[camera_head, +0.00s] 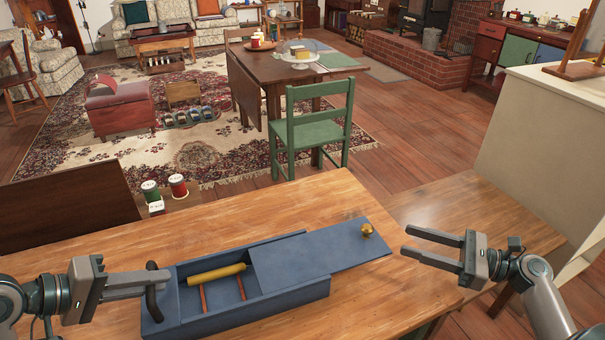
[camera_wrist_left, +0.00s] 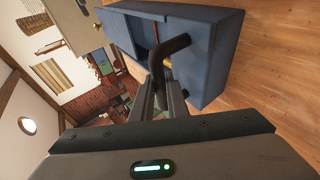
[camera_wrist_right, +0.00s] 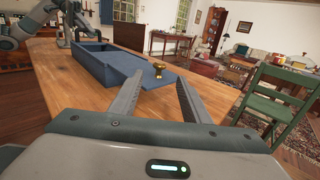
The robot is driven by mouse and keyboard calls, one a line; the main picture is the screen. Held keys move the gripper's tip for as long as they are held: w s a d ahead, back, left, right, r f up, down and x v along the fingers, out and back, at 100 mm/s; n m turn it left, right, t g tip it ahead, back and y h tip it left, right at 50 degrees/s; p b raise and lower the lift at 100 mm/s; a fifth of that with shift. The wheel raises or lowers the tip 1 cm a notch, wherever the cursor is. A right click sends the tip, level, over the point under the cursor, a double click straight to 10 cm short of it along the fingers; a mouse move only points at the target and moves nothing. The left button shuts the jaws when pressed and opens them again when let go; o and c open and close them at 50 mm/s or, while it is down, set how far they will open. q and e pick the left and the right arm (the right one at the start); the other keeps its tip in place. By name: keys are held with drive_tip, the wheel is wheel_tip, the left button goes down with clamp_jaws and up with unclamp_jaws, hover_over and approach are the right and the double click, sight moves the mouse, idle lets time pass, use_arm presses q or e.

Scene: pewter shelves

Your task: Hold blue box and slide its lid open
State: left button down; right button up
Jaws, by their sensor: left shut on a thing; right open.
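The blue box (camera_head: 245,317) lies on the wooden table, its left part uncovered. It also shows in the left wrist view (camera_wrist_left: 205,60) and the right wrist view (camera_wrist_right: 93,66). Its blue lid (camera_head: 318,257) sticks out past the box's right end and carries a brass knob (camera_head: 367,231). Inside the open part are a yellow cylinder (camera_head: 216,274) and two thin reddish sticks (camera_head: 240,287). My left gripper (camera_head: 155,283) is shut on the dark curved handle (camera_wrist_left: 168,46) at the box's left end. My right gripper (camera_head: 432,244) is open and empty, just right of the knob, apart from it.
The wooden table (camera_head: 90,238) is clear around the box. Two thread spools, one green (camera_head: 150,191) and one red (camera_head: 178,186), stand past its far edge. A green chair (camera_head: 318,130) stands beyond. A pale cabinet (camera_head: 540,130) rises at the right.

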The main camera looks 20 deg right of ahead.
drive_tip(key=shift+s+d, duration=0.1)
drive_tip(key=shift+s, duration=0.05)
use_arm(q)
drive_tip(key=c, duration=1.6)
unclamp_jaws()
drive_tip(key=shift+c, duration=0.2)
drive_tip(key=v, duration=1.2)
